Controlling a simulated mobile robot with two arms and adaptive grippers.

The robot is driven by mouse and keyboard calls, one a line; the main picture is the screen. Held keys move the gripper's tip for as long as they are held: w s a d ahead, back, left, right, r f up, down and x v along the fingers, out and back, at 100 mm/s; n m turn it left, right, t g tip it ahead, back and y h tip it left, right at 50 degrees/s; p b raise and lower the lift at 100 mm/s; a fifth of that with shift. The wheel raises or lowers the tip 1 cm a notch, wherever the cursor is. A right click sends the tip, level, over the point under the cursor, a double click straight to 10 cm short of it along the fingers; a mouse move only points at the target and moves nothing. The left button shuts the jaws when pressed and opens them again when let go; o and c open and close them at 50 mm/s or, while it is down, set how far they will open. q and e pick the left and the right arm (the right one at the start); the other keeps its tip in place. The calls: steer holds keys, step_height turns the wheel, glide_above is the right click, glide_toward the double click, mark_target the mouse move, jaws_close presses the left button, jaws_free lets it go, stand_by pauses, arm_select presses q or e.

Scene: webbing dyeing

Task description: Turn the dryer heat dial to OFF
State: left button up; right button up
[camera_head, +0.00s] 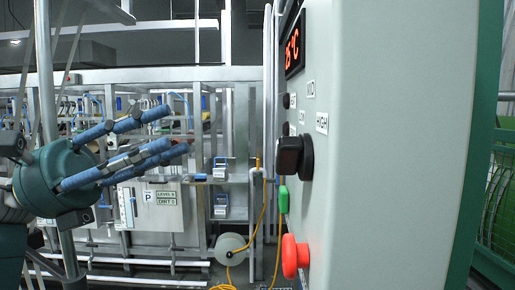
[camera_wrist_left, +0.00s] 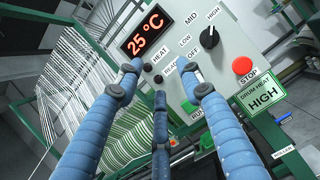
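The black heat dial (camera_head: 294,157) sticks out from the pale grey dryer panel (camera_head: 370,150) in the head view. It also shows near the top in the left wrist view (camera_wrist_left: 209,38), among the labels LOW, MID, HIGH and OFF. I cannot tell its exact setting from the knob, but a green-edged sign (camera_wrist_left: 264,98) reads DRUM HEAT HIGH. My left gripper (camera_head: 160,138) is to the left of the dial, its blue fingers spread and pointing at the panel, empty and apart from it. Its fingers also fill the lower left wrist view (camera_wrist_left: 168,82). My right gripper is out of view.
The display (camera_wrist_left: 147,30) above the dial reads 25 °C. A red STOP button (camera_head: 290,256) and a green button (camera_head: 283,199) stick out below the dial. Metal racks (camera_head: 150,78) stand behind my left gripper. The gap between gripper and panel looks clear.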

mark_target(292, 157)
arm_select(q)
steer(key=s+d+m+y, duration=0.2)
steer(key=s+m+y, duration=0.25)
steer(key=s, duration=0.45)
steer(key=d+p, duration=0.5)
steer(key=d, duration=0.6)
steer(key=shift+w+m+t, duration=0.15)
steer(key=shift+m+t, duration=0.25)
steer(key=shift+m, duration=0.05)
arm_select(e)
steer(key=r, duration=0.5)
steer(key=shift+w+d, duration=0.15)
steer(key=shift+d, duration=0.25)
arm_select(q)
steer(key=shift+c, duration=0.5)
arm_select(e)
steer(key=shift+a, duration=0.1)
arm_select(q)
jaws_close()
